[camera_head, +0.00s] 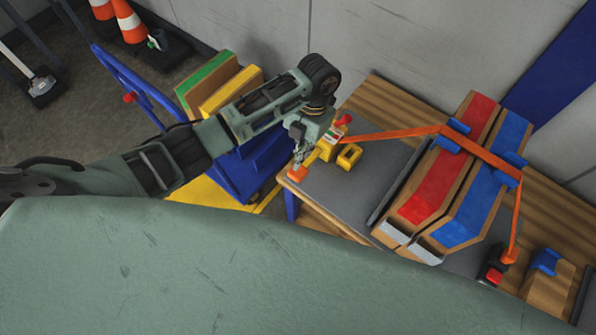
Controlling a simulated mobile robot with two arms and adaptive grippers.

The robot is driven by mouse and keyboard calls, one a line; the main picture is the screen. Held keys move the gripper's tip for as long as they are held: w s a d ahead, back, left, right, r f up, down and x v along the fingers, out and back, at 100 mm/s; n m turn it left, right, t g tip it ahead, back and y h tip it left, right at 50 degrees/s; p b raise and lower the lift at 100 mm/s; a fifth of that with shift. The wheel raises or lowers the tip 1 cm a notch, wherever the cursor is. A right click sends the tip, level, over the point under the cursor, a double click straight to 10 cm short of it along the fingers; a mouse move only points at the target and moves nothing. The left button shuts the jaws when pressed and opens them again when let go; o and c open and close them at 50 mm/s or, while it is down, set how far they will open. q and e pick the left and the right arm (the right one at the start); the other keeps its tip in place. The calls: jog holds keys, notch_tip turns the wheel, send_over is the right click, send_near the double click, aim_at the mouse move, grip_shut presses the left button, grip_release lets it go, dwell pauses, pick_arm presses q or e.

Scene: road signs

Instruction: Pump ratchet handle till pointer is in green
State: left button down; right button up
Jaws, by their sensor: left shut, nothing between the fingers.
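My left gripper (299,158) points down at the left edge of the bench, its fingers shut and empty. An orange block (297,173), which looks like the end of the ratchet handle, is right under the fingertips; I cannot tell if they touch. The yellow ratchet (326,149) lies just right of the gripper, partly hidden behind it. A small gauge with red and green marks (333,134) sits on it; its pointer is too small to read. The orange strap (395,134) runs from there over red (422,195) and blue (466,217) road-sign panels.
The wooden bench (399,102) carries a grey mat (345,193). A yellow loop-shaped part (349,157) lies beside the ratchet. Blue corner pieces (450,137) sit under the strap. A blue cart (136,88) with boards stands left of the bench, and traffic cones (130,20) stand behind.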

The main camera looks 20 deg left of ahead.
aim_at(298, 171)
pick_arm(q)
jog(key=shift+b+x, duration=0.3)
jog(key=shift+x, duration=0.55)
jog(key=shift+s+f+b, duration=0.15)
jog(key=shift+f+b, duration=0.25)
jog(key=shift+f, duration=0.55)
